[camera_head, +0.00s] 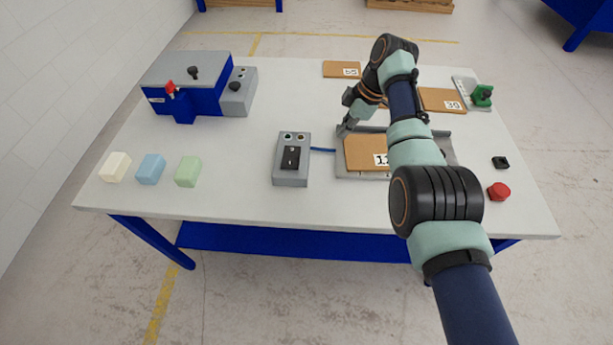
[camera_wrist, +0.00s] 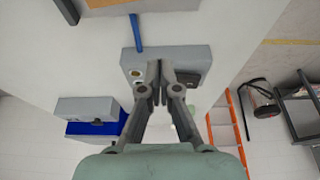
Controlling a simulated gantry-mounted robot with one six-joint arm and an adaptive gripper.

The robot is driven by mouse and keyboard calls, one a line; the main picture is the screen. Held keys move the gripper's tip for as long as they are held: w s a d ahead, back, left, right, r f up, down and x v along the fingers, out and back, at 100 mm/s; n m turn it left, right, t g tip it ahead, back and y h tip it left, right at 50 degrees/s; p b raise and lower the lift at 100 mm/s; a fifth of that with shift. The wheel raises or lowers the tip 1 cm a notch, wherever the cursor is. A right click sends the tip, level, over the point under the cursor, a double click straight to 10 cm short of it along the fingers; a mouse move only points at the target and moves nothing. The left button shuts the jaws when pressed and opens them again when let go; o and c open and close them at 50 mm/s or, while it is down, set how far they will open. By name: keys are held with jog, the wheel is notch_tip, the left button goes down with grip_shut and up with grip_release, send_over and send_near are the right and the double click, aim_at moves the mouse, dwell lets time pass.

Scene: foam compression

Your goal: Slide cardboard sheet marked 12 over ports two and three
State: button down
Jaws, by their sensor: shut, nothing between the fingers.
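The brown cardboard sheet (camera_head: 364,152) lies on a grey fixture (camera_head: 350,175) right of the table's middle. Its white label shows a "1" and part of another digit, cut off by my arm. No port openings can be made out; the sheet and my arm cover much of the fixture. My gripper (camera_head: 342,131) is shut and empty, at the fixture's back left corner beside the sheet's left edge. I cannot tell whether it touches the sheet. In the wrist view the fingertips (camera_wrist: 160,64) are together, and a brown sheet edge (camera_wrist: 104,3) shows at the top.
A grey switch box (camera_head: 291,160) with a blue cable stands left of the fixture. Other cardboard sheets lie behind, one marked 39 (camera_head: 441,98). A blue and grey machine (camera_head: 188,88) stands back left, with foam blocks (camera_head: 151,168) in front. A red button (camera_head: 498,191) is at right.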

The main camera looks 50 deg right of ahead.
aim_at(339, 160)
jog(key=b+x, duration=0.2)
jog(key=x, duration=0.1)
jog(key=b+x, duration=0.2)
jog(key=x, duration=0.2)
jog(key=b+x, duration=0.2)
jog(key=x, duration=0.2)
jog(key=shift+s+f+b, duration=0.2)
jog(key=shift+f+b, duration=0.05)
jog(key=shift+b, duration=0.05)
jog(key=s+d, duration=0.1)
jog(key=s+d+r+p, duration=0.1)
jog(key=s, duration=0.1)
jog(key=shift+s+d+r, duration=0.1)
jog(key=shift+s, duration=0.15)
